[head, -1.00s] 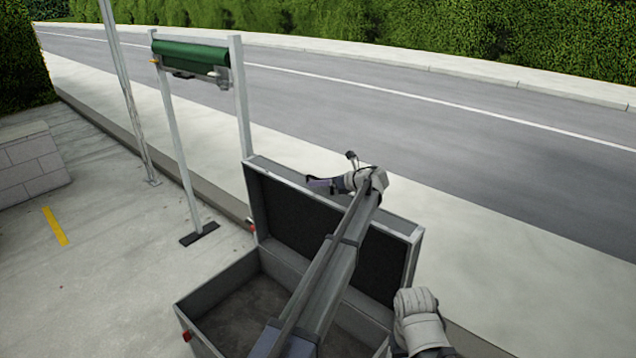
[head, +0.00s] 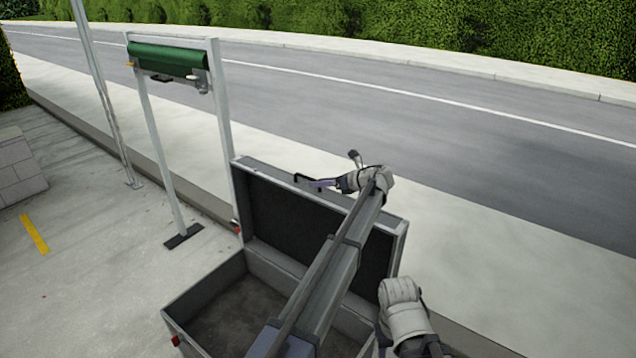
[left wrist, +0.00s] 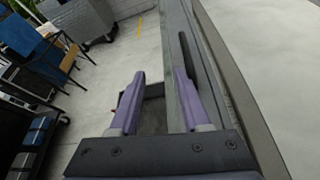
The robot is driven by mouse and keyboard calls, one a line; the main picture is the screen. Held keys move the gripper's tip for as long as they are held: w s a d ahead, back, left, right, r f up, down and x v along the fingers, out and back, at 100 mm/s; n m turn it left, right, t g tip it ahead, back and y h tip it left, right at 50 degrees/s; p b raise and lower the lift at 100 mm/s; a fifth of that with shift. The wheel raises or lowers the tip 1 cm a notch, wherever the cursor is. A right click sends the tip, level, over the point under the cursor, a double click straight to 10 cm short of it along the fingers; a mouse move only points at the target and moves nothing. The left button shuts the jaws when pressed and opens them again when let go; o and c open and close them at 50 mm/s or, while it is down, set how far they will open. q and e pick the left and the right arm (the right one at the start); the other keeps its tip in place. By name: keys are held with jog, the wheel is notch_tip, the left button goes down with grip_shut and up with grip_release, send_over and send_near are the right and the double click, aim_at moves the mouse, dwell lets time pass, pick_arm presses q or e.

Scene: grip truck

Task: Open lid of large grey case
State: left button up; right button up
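The large grey case (head: 190,330) stands on the ground with its lid (head: 290,215) raised nearly upright, its dark lining facing into the case. The inside of the case looks empty, though my left arm crosses in front of part of it. My left gripper (head: 312,182) is at the lid's top edge, on or just above it; I cannot tell if it touches. In the left wrist view the two purple fingers (left wrist: 160,76) are apart with nothing held between them, and the lid's edge (left wrist: 177,45) runs beside the right finger. My right gripper's fingers are not visible.
A metal frame with a green roll (head: 168,60) stands behind the case, beside a thin pole (head: 105,100). The pavement and road (head: 420,110) beyond are clear. Blue chairs (left wrist: 35,45) and a dark cart (left wrist: 35,145) are at the left in the left wrist view.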

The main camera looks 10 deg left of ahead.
pick_arm(q)
jog(key=shift+w+p+v, duration=0.2)
jog(key=shift+p+v, duration=0.4)
jog(key=shift+v, duration=1.35)
jog(key=shift+w+p+v, duration=0.2)
jog(key=shift+p+v, duration=0.4)
jog(key=shift+v, duration=1.3)
jog(key=shift+d+f, duration=0.15)
jog(key=shift+d, duration=0.05)
jog(key=shift+c, duration=0.3)
